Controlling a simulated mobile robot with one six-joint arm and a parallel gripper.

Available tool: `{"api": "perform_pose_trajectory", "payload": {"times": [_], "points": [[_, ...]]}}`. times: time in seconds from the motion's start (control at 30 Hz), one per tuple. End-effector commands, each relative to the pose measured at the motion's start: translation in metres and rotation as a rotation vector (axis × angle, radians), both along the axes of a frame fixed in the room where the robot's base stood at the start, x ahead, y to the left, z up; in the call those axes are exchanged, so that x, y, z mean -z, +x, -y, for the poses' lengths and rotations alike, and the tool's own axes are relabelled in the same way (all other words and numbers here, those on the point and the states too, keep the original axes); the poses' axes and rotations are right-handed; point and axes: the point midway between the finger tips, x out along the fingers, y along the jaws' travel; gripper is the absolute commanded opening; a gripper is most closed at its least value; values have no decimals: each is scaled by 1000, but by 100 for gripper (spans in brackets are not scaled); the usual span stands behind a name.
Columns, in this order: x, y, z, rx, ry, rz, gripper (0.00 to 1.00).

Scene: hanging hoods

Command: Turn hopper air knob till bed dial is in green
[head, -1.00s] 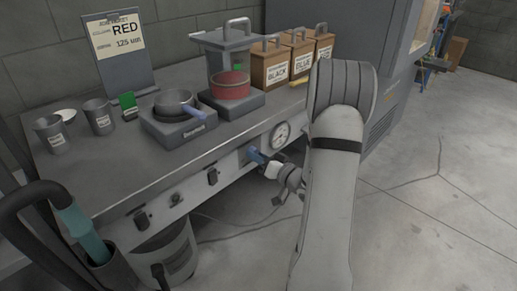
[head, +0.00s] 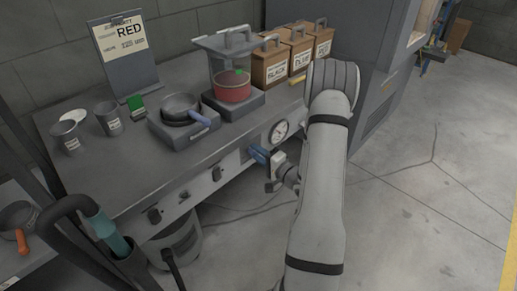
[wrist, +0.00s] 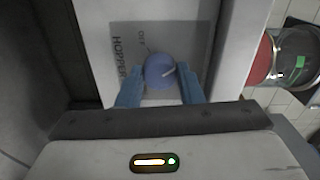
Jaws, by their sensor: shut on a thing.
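The hopper air knob (wrist: 160,70) is a round blue knob with a pale pointer line on a grey plate lettered "HOPPER". In the wrist view the pointer leans up and to the right. My gripper (wrist: 160,78) is shut on the knob, with one blue finger on each side of it. In the head view my gripper (head: 259,156) is at the bench's front panel, and its fingers hide the knob. The bed dial (head: 279,131) is a round white gauge just right of the gripper. Its needle and green band are too small to read.
A clear hopper with red material (head: 232,84) stands on the bench beside labelled boxes (head: 270,68). A pan (head: 181,108), cups (head: 109,120) and a "RED" sign (head: 127,42) stand further left.

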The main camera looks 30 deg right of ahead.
Motion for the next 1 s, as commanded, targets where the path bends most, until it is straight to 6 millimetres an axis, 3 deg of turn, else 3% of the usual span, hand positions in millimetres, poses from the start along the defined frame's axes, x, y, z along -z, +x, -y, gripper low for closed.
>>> {"api": "perform_pose_trajectory", "payload": {"times": [0.4, 0.97, 1.0], "points": [[-1, 0, 1, 1, 174, -63, 10], [0, 0, 1, 2, 197, -70, 10], [0, 0, 1, 2, 197, -70, 36]]}}
